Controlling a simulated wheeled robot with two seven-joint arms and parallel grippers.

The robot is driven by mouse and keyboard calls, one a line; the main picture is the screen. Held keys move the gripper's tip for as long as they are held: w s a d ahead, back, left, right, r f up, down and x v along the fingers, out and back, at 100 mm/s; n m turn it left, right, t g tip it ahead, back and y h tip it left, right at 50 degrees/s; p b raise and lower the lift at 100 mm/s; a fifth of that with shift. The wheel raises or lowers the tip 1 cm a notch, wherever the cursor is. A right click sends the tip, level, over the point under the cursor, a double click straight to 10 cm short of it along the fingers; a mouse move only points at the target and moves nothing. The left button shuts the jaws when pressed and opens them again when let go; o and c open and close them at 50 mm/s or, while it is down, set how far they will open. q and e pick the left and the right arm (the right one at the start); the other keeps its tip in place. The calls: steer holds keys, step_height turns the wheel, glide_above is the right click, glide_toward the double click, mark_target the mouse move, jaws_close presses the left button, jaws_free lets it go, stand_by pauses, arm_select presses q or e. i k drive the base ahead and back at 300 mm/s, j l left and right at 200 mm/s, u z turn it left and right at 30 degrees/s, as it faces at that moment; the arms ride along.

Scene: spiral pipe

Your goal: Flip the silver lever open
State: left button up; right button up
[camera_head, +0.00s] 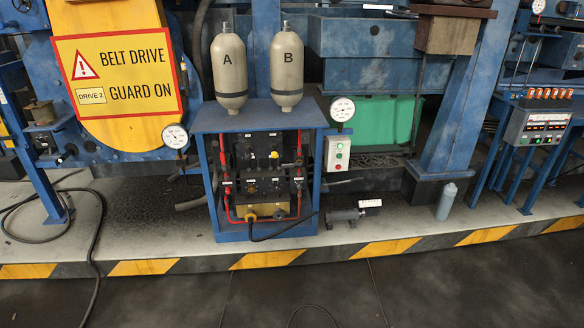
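I cannot clearly pick out a silver lever; at this distance small parts are hard to tell. Neither of my grippers is in view.
Two tanks, A (229,66) and B (286,66), stand on the blue stand. A button box (338,154) and gauge (342,109) are at its right. A grey bottle (446,202) stands on the ledge. A striped kerb (268,260) edges it; the dark floor in front is mostly clear.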

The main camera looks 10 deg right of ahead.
mark_target(292, 165)
steer(key=i+j, duration=0.1)
steer(key=i, duration=0.95)
steer(key=i+j, duration=0.1)
steer(key=i, duration=0.95)
steer(key=j+u, duration=0.05)
